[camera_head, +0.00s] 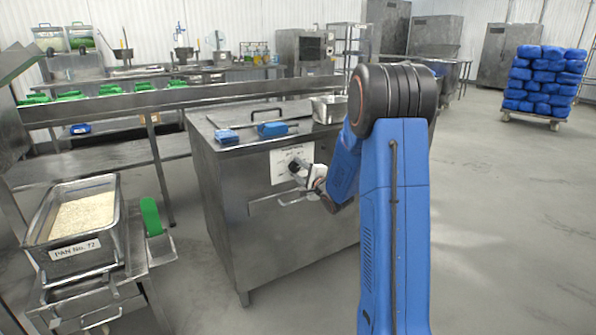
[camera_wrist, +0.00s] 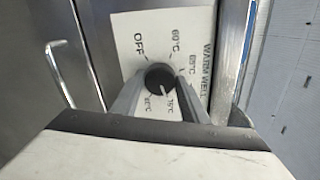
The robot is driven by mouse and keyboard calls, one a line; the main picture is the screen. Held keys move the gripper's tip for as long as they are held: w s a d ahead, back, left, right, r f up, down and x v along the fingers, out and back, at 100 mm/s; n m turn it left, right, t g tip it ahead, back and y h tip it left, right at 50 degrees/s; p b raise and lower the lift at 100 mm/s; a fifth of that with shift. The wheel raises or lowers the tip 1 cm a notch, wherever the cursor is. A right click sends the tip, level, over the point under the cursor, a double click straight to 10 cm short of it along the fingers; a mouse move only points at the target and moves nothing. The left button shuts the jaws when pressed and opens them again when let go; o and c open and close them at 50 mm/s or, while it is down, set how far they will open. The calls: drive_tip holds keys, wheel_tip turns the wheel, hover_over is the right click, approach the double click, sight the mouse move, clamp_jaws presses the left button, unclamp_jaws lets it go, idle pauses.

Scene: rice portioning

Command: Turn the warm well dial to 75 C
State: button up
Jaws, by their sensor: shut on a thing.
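The warm well dial (camera_wrist: 159,75) is a dark round knob on a white label plate (camera_wrist: 125,23) marked OFF, 60°C, 65°C, 75°C and another setting. A pale mark at its edge appears to point toward 75°C. My gripper (camera_wrist: 160,88) is shut on the dial, with one finger on each side. In the head view the plate (camera_head: 281,163) is on the front of the steel warm well cabinet (camera_head: 235,215), and my gripper (camera_head: 298,170) reaches it from the right. The dial is mostly hidden there.
A bar handle (camera_wrist: 62,75) stands out beside the plate. Blue items (camera_head: 272,129) and a steel pan (camera_head: 328,108) are on the cabinet top.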

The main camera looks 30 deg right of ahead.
drive_tip(key=shift+f, duration=0.15)
idle(0.4)
drive_tip(key=o, duration=1.1)
drive_tip(key=shift+c, duration=0.2)
drive_tip(key=shift+s, duration=0.1)
drive_tip(key=s, duration=1.7)
drive_tip(key=shift+s+d, duration=0.15)
drive_tip(key=shift+d, duration=0.15)
